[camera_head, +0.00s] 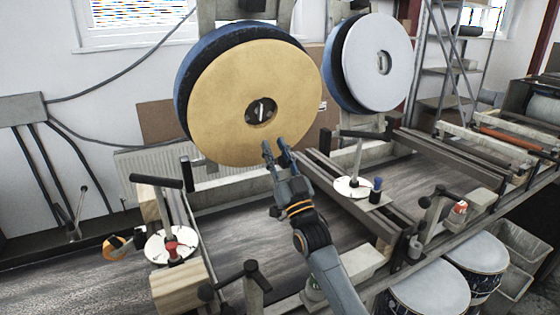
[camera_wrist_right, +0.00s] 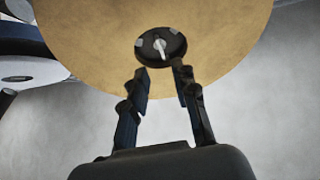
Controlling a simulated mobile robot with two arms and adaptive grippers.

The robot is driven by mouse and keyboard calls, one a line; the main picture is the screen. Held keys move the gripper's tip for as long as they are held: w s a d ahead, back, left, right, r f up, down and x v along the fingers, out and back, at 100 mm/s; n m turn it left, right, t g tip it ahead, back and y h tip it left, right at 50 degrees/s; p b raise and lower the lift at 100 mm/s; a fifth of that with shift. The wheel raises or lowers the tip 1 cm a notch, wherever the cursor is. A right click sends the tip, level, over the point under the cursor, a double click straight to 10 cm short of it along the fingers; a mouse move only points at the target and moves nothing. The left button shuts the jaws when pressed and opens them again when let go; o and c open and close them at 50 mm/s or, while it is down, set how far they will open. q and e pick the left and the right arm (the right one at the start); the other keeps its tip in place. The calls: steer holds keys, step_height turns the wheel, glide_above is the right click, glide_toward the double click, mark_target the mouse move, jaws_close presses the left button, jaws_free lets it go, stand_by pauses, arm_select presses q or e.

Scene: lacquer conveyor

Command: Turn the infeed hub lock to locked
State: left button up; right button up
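The infeed hub lock (camera_head: 261,110) is a small light lever on a dark round hub at the centre of the large tan disc (camera_head: 225,100). It also shows in the right wrist view (camera_wrist_right: 160,46), where the lever looks nearly upright with a slight tilt. My right gripper (camera_head: 274,147) is in front of the disc's lower part, below the hub. In the wrist view its two fingers (camera_wrist_right: 160,82) are apart with nothing between them, pointing at the hub. I cannot tell whether they touch the disc. My left gripper is not in view.
A second, pale grey disc (camera_head: 377,62) with its own hub stands to the right. Below are the conveyor belt (camera_head: 265,225), a T-handled post with a white dial (camera_head: 354,186) and another dial (camera_head: 172,246) on the left. Drums (camera_head: 430,290) stand at lower right.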

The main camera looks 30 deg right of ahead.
steer(key=shift+v, duration=1.65)
